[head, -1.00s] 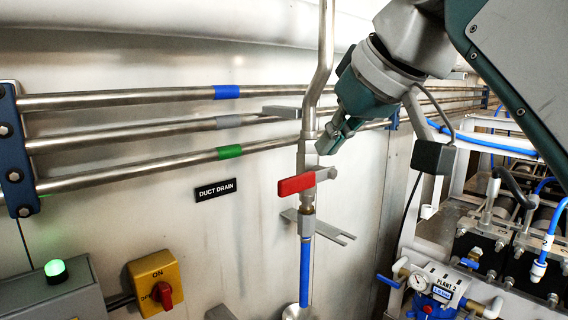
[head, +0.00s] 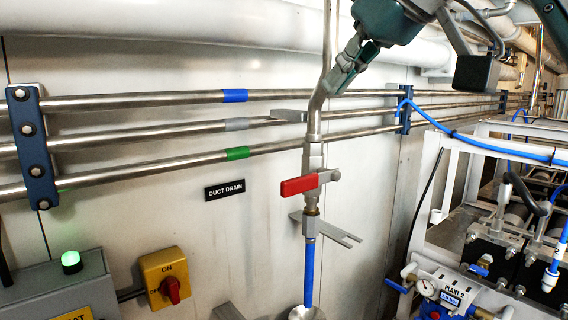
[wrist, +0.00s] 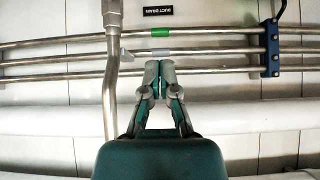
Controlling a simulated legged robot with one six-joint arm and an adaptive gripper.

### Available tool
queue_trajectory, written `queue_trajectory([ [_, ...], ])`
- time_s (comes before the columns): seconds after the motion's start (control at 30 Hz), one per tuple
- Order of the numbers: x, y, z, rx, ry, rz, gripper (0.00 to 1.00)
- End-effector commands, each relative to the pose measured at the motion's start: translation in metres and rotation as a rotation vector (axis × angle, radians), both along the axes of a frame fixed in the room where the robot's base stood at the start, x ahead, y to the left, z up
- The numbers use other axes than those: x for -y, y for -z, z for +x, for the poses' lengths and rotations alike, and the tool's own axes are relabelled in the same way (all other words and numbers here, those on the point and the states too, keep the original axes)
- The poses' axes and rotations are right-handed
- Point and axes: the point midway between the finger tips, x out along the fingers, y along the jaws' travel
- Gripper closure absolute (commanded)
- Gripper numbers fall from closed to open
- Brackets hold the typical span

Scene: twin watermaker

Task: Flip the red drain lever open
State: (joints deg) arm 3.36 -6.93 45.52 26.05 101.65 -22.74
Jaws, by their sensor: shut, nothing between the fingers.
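The red drain lever (head: 300,185) sits on a valve in a vertical metal pipe. Its handle points left, roughly level, across the pipe line, just right of the DUCT DRAIN label (head: 225,190). My gripper (head: 332,90) is above the lever in the head view, near the bend of the pipe, and apart from the lever. In the wrist view my gripper (wrist: 159,66) has its fingers together with nothing between them. The label shows there (wrist: 172,11), but the red lever is not seen in that view.
Three horizontal pipes (head: 180,148) run along the wall behind. A flat metal bracket (head: 328,230) sticks out below the lever. A yellow switch box (head: 166,280) is at lower left. A white frame with blue hoses (head: 470,190) stands at right.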

Motion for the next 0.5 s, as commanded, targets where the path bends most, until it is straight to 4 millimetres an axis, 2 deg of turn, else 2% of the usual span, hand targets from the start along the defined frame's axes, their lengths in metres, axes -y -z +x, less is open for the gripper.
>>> queue_trajectory([
  [0.17,-0.009,0.015,0.011,-0.003,-0.004,-0.001,1.00],
  [0.5,-0.033,0.059,0.047,-0.005,-0.003,-0.002,1.00],
])
